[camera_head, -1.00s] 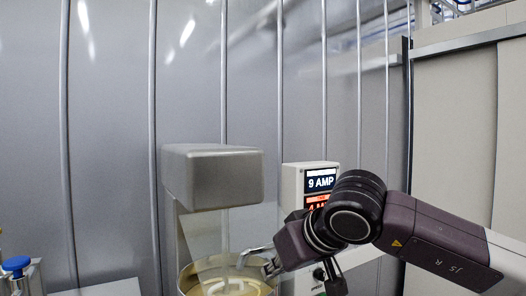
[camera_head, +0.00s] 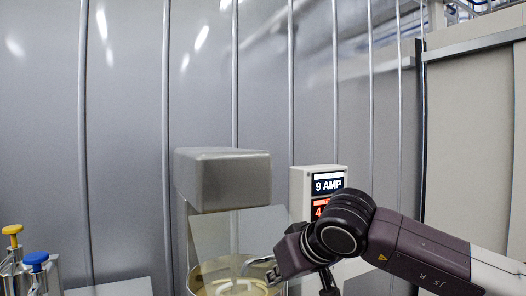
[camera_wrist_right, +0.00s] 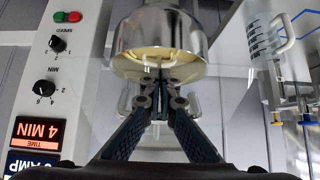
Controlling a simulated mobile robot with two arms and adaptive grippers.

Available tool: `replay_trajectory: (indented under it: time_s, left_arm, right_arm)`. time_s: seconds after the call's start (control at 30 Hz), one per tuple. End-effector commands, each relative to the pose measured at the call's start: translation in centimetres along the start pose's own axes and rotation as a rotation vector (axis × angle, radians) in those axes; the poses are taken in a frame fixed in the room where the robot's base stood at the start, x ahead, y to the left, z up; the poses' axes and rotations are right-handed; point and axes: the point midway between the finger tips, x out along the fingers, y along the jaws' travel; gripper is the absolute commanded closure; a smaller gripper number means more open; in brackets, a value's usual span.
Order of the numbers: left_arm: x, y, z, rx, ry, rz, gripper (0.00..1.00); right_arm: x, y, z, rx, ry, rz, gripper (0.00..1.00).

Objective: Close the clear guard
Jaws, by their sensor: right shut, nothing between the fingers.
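The clear guard (camera_head: 215,232) is a see-through pane in front of the mixer, above the metal bowl (camera_head: 205,285). In the right wrist view the guard (camera_wrist_right: 225,100) shows as a faint clear sheet around my fingers, with a pale bar handle (camera_wrist_right: 124,102) partly hidden behind them. My right gripper (camera_head: 272,272) is at the guard's lower right, by the handle and the bowl rim. In the right wrist view its fingertips (camera_wrist_right: 161,84) are together with nothing between them; I cannot tell whether they touch the guard. My left gripper is out of view.
The mixer head (camera_head: 222,180) stands above the bowl. A control box (camera_head: 318,182) with lit displays is just behind my right wrist. Yellow (camera_head: 12,230) and blue (camera_head: 36,259) knobs are at the lower left. A grey panelled wall stands behind.

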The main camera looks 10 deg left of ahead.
Motion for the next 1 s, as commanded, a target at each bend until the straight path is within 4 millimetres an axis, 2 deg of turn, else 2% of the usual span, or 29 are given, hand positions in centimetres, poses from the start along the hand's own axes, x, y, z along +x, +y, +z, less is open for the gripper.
replay_trajectory:
  time_s: [0.87, 1.0]
  left_arm:
    - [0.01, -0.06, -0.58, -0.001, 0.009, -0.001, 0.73]
    - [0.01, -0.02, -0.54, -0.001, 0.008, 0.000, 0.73]
  right_arm:
    - [-0.05, 0.02, -0.01, 0.000, 0.000, 0.000, 1.00]
    - [-0.86, 0.01, -0.09, -0.001, 0.003, 0.000, 1.00]
